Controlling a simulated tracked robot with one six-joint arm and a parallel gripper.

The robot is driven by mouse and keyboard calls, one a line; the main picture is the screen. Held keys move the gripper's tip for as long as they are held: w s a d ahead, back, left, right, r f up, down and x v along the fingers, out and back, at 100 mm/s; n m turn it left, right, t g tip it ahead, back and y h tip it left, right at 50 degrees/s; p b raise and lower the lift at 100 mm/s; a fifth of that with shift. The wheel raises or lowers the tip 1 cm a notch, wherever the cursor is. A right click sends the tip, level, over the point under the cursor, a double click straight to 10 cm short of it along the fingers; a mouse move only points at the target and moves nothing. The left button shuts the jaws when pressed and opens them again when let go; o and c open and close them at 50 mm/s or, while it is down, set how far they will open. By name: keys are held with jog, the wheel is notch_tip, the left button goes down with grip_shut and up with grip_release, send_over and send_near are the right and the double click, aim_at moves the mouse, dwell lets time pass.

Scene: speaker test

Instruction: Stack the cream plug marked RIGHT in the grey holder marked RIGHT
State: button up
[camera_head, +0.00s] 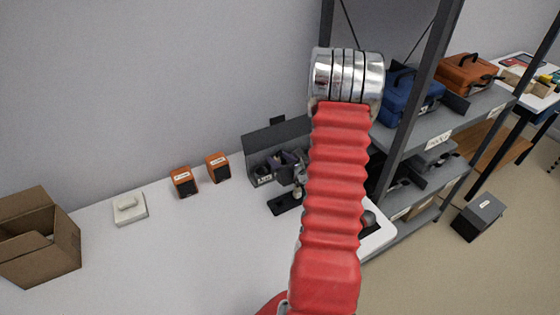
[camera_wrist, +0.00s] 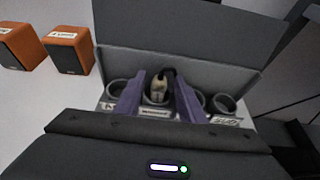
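The grey holder (camera_wrist: 175,62) has a raised back panel and a row of round cups, with small labels along its front that I cannot read. In the head view the holder (camera_head: 272,137) stands at the back of the white table, partly hidden by my arm. A cream plug (camera_wrist: 157,91) with a dark top shows near the middle of the holder; its marking is not legible. My gripper (camera_wrist: 160,85) has its two purple fingers apart on either side of the plug, with visible gaps. I cannot tell whether the plug sits in a cup.
Two orange speakers (camera_head: 184,182) (camera_head: 217,167) stand left of the holder. Further left are a white device (camera_head: 130,207) and an open cardboard box (camera_head: 38,240). A grey shelf rack (camera_head: 440,130) with blue and orange cases stands on the right. The table's front left is clear.

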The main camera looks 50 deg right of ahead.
jog(key=v, duration=1.1)
jog(key=shift+s, duration=0.25)
jog(key=shift+a+r, duration=0.1)
